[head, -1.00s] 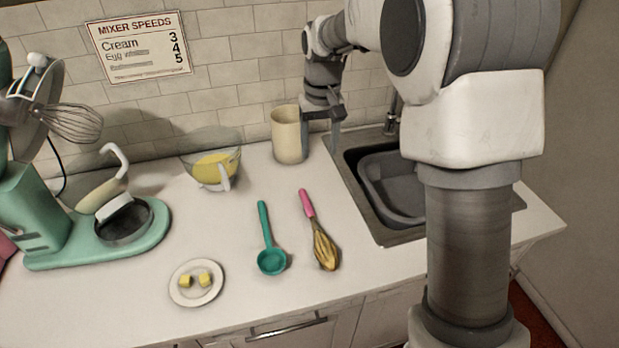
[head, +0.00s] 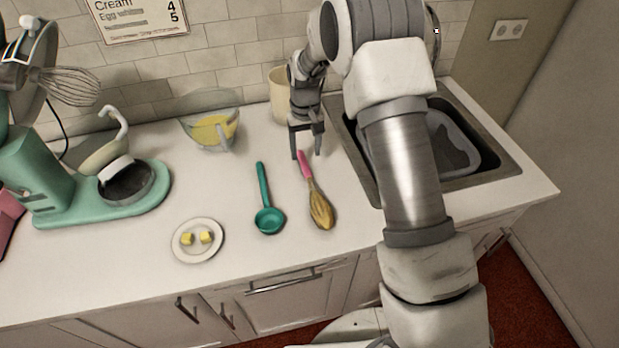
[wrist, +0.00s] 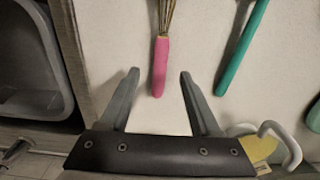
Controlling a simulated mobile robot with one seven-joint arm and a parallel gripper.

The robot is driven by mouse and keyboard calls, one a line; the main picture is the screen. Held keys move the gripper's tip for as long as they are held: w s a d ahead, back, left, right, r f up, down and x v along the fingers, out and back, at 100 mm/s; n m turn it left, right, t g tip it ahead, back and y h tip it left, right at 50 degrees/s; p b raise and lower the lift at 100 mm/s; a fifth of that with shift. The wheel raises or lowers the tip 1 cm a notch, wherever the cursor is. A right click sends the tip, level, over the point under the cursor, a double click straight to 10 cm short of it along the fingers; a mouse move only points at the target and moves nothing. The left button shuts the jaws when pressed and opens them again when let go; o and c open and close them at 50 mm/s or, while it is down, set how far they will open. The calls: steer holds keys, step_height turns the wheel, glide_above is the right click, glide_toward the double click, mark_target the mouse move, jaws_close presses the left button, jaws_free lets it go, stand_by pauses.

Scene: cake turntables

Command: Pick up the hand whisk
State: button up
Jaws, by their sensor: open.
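The hand whisk (head: 320,209) lies flat on the white counter, with a pink handle toward the wall and yellowish wires toward the front edge. My gripper (head: 306,155) is open and empty, above the counter near the end of the pink handle. In the wrist view, the pink handle (wrist: 159,68) points down between the two fingertips of my gripper (wrist: 160,72). The fingers stand apart from the handle on both sides. The wires are cut off at the top of the wrist view.
A teal ladle (head: 268,219) lies just left of the whisk. A plate (head: 186,253) with yellow cubes, a glass jug (head: 212,123) and a green mixer (head: 38,175) are further left. A cream canister (head: 278,95) stands behind my gripper. The sink (head: 500,161) is at right.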

mark_target(305, 166)
steer(key=shift+f+p, duration=0.55)
steer(key=shift+f, duration=2.4)
steer(key=shift+a, duration=0.1)
jaws_close()
